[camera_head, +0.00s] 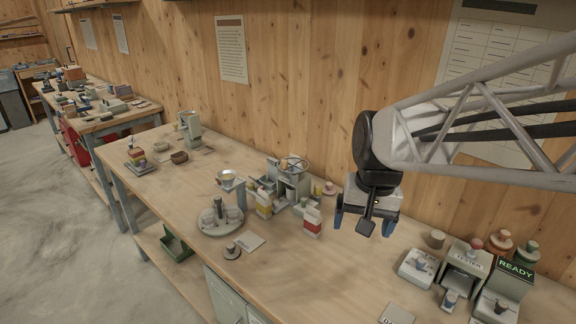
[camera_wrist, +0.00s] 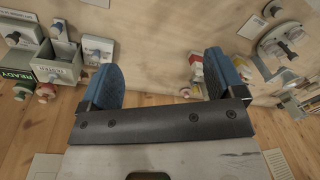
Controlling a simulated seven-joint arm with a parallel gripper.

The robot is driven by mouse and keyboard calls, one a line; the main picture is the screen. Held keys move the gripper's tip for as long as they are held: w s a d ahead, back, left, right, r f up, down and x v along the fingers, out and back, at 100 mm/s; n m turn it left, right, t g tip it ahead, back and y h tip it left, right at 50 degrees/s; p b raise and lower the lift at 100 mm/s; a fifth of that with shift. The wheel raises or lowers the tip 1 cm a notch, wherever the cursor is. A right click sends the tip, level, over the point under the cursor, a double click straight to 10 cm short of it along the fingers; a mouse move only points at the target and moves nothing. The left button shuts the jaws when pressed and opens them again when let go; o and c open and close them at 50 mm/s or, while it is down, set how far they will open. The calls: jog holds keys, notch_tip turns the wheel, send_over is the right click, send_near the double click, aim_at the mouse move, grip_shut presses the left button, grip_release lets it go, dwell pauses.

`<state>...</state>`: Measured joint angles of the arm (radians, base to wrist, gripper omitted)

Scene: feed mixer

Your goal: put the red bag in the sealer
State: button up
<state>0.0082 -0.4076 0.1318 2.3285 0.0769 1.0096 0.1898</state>
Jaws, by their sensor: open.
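The red bag (camera_head: 312,222), a small upright pack in red and white, stands on the bench left of my gripper (camera_head: 363,226). In the wrist view a red and white pack (camera_wrist: 196,68) shows just beside the right finger, which hides part of what is behind it. My gripper is open and empty, raised above the bench, with its blue fingers wide apart; it also shows in the wrist view (camera_wrist: 160,82). I cannot tell for sure which machine is the sealer. A grey machine with a handwheel (camera_head: 292,180) stands behind the bags.
A yellow and white bag (camera_head: 264,204) stands left of the red one. A round grey turntable (camera_head: 219,220) is further left. Grey devices, one with a READY screen (camera_head: 515,270), stand at the right. Bare bench lies in front of the red bag. The wood wall is behind.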

jog(key=w+a+f+m+g+y, duration=0.1)
jog(key=w+f+m, duration=0.1)
jog(key=w, duration=0.6)
jog(key=w+a+f+m+g, duration=0.1)
jog(key=w+f, duration=0.1)
jog(key=w, duration=0.5)
jog(key=m+g+y, duration=0.1)
jog(key=m+g, duration=0.1)
jog(key=m, duration=0.1)
send_near(312, 215)
jog(key=f, duration=0.2)
jog(key=shift+s+a, duration=0.15)
jog(key=shift+a, duration=0.1)
jog(key=shift+x, duration=1.3)
jog(key=shift+x, duration=2.6)
jog(key=shift+s+r, duration=0.1)
jog(key=shift+s, duration=0.1)
